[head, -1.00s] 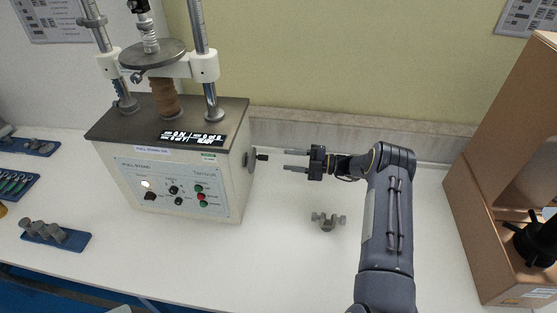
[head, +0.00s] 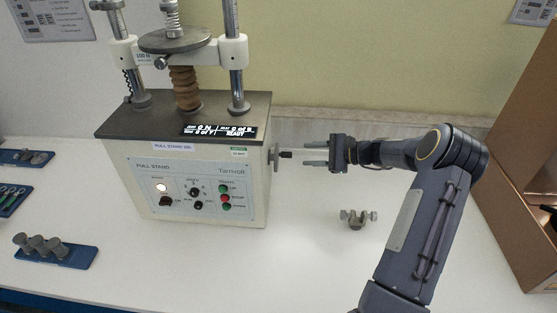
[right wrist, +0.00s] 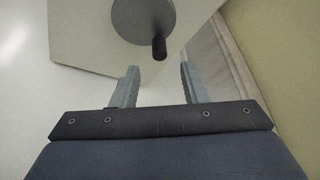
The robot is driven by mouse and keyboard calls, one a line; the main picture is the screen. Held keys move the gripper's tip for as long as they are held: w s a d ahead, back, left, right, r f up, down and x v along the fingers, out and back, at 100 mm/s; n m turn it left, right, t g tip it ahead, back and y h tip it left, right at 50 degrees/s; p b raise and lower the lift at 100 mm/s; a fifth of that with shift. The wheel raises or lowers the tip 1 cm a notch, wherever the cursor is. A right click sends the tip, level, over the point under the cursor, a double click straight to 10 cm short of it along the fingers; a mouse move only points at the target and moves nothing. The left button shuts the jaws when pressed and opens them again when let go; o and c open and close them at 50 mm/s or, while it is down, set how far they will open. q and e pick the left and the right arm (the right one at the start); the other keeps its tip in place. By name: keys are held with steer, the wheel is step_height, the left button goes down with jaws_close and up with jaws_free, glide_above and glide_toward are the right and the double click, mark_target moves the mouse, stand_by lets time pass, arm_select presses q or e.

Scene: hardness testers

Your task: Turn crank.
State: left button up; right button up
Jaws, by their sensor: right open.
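The crank is a grey disc (head: 275,156) with a short dark handle (head: 286,155), on the right side of the pull stand (head: 185,170). In the right wrist view the disc (right wrist: 141,14) and its black handle (right wrist: 159,47) show ahead of the fingers, the handle lying between their lines. My right gripper (head: 305,155) is open and empty, its fingertips just right of the handle at about its height and apart from it. In the right wrist view the gripper (right wrist: 157,78) has a clear gap between its fingers. My left gripper is not in view.
A small grey metal fixture (head: 357,218) lies on the white table (head: 300,265) below my right gripper. A cardboard box (head: 515,215) stands at the right. Blue trays (head: 75,258) with metal parts lie at the left. The wall is behind.

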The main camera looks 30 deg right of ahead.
mark_target(290, 155)
steer(key=shift+n, duration=0.4)
steer(key=shift+p+x, duration=1.1)
steer(key=shift+x, duration=2.8)
steer(key=shift+c, duration=0.4)
jaws_close()
